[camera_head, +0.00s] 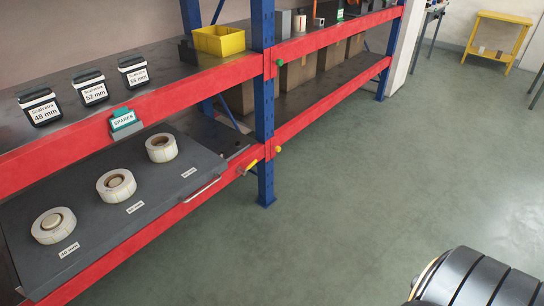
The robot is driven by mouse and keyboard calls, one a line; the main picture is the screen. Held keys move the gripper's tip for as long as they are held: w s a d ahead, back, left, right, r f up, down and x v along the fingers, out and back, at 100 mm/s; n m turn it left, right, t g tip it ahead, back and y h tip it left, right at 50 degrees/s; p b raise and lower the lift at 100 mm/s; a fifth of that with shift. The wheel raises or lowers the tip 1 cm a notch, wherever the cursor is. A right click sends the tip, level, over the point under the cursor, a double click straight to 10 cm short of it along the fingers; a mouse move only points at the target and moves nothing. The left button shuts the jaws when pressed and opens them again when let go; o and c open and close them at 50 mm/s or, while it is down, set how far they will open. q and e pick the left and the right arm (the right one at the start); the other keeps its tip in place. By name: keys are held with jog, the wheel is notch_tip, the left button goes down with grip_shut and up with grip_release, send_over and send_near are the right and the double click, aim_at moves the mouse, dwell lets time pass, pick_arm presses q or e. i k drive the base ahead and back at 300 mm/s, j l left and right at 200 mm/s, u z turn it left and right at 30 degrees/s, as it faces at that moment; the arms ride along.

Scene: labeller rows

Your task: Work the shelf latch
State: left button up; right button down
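A small latch with a yellow grip (250,164) sits at the right end of the lower red beam, just left of the blue upright. Its metal end points down and left; I cannot tell whether it is locked. The dark grey pull-out shelf (120,228) lies on the lower level, with a pale bar handle (202,190) on its front edge. Three label rolls stand on it in a row: near roll (54,226), middle roll (116,186) and far roll (161,148). Neither of my grippers is in view.
Three dark labelled containers (94,88) and a yellow bin (219,41) stand on the upper shelf. A green sign (123,120) is on its red beam. The blue upright (265,115) carries green and yellow knobs. The grey floor (370,170) is clear up to a yellow table (500,35).

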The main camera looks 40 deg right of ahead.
aim_at(244, 172)
jog(key=z, duration=1)
